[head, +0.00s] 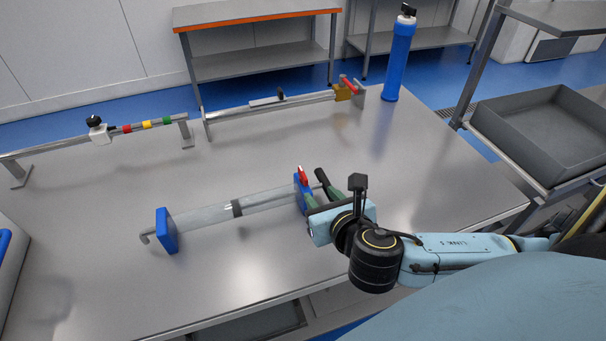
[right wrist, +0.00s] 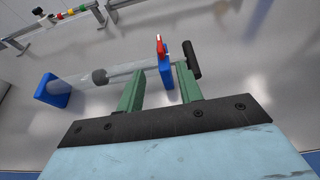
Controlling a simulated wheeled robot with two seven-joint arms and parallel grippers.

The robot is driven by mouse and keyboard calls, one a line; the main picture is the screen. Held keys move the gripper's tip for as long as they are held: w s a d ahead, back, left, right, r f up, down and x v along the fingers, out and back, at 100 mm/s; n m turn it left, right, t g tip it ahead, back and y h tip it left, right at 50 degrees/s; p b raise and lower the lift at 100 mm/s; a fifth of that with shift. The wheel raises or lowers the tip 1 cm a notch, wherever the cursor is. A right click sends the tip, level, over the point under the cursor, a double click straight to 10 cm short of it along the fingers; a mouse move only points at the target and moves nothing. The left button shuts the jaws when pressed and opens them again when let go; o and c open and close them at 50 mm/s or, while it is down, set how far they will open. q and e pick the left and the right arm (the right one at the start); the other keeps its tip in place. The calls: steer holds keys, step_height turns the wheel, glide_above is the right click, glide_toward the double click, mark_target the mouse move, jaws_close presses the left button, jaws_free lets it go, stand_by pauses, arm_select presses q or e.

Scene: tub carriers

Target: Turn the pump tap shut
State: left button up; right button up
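The pump lies on the steel table as a clear tube (head: 205,216) with a dark piston inside, between a blue end block at left (head: 166,231) and one at right (head: 301,193). The red tap (head: 302,175) sits on top of the right block; it also shows in the right wrist view (right wrist: 161,46). A black handle (right wrist: 193,60) is right of that block. My right gripper (right wrist: 158,72) is open, its green fingers apart on either side of the right block, just below the tap. Whether they touch the block I cannot tell. My left gripper is out of view.
A rail with coloured rings (head: 147,124) and a second rail with a brass block (head: 345,91) stand at the back. A blue cylinder (head: 397,62) stands at the far right corner. A grey tub (head: 545,130) is beyond the right edge.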

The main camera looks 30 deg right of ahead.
mark_target(306, 179)
steer(key=x, duration=1.2)
steer(key=shift+w+d+f+b, duration=0.1)
steer(key=shift+w+b, duration=0.2)
steer(key=shift+b, duration=0.05)
jaws_close()
